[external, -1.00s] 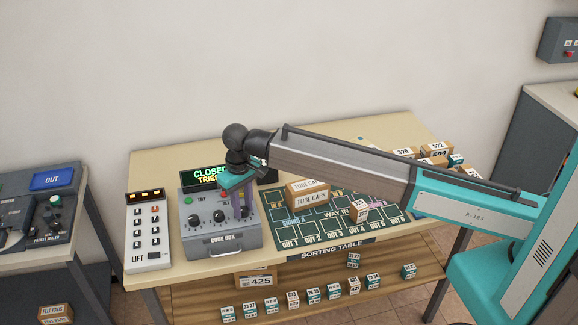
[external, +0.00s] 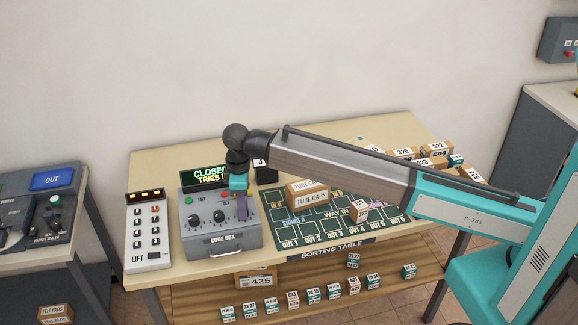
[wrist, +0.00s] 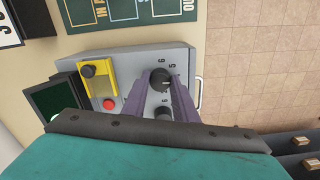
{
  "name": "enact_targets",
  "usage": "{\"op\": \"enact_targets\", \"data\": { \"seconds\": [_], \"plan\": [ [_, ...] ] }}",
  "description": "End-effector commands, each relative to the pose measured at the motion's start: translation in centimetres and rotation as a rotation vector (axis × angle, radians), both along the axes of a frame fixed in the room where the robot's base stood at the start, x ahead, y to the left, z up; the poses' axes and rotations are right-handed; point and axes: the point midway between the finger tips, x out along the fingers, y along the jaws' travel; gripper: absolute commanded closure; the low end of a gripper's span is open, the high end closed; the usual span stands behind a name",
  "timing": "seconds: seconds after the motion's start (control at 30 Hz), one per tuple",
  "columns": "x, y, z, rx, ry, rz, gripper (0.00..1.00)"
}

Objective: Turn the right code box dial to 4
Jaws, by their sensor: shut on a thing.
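The grey code box (external: 222,242) stands on the table with a left dial (external: 193,219) and a middle dial (external: 219,216) showing.
A display (external: 206,178) reading "CLOSED" and "TRIES" stands behind the box. The lift keypad (external: 148,232) is to its left. Cartons (external: 307,194) sit on the green sorting mat (external: 285,235) to its right. A yellow panel and red button (wrist: 109,104) are near the dial.

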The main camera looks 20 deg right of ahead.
Motion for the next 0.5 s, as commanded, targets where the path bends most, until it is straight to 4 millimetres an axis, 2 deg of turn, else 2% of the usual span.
{"op": "enact_targets", "data": {
  "seconds": [0.5],
  "plan": [
    [0.04,0.16,0.18,0.005,-0.002,0.056,0.96]
  ]
}}
